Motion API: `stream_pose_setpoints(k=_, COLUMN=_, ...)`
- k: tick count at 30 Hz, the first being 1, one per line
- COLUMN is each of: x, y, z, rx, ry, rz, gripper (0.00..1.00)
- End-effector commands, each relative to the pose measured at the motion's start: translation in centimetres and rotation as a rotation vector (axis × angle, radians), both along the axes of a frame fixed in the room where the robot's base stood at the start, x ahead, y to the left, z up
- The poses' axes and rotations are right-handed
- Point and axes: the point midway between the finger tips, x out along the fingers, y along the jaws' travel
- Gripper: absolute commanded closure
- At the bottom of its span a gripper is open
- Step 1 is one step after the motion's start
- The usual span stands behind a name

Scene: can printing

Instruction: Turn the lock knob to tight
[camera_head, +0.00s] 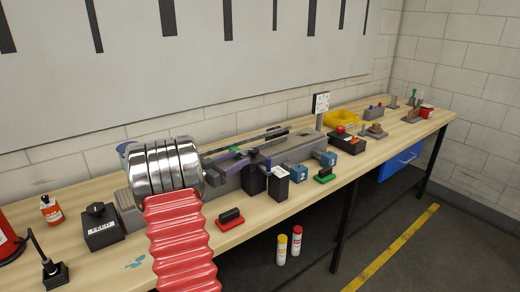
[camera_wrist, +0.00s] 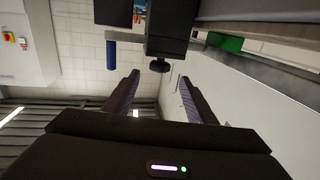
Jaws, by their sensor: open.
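In the wrist view, a small round black knob (camera_wrist: 160,66), which looks like the lock knob, sticks out of a dark block (camera_wrist: 167,30). My gripper (camera_wrist: 159,79) is open, with its two dark fingers apart and nothing between them. The knob appears just beyond the fingertips, roughly centred on the gap; I cannot tell the exact distance. No marking shows whether the knob is loose or tight. A blue handle (camera_wrist: 125,35) stands beside the block, left of the knob.
A long wooden bench (camera_head: 75,194) runs along the wall. Two bottles (camera_head: 289,245) stand on the floor.

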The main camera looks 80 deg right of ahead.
Motion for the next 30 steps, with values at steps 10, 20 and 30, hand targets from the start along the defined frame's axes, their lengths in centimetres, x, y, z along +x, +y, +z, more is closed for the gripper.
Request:
stream_pose_setpoints(k=10, x=-2.7, y=-4.1, z=-0.1, rx=0.001, ry=0.001, rz=-0.003, gripper=0.49)
stream_pose_setpoints(k=20, x=-5.3, y=-8.5, z=-0.1, rx=0.0, ry=0.0, rz=-0.003, gripper=0.49)
stream_pose_setpoints(k=30, x=-6.8, y=-11.0, z=0.0, rx=-0.001, ry=0.001, rz=-0.001, gripper=0.49)
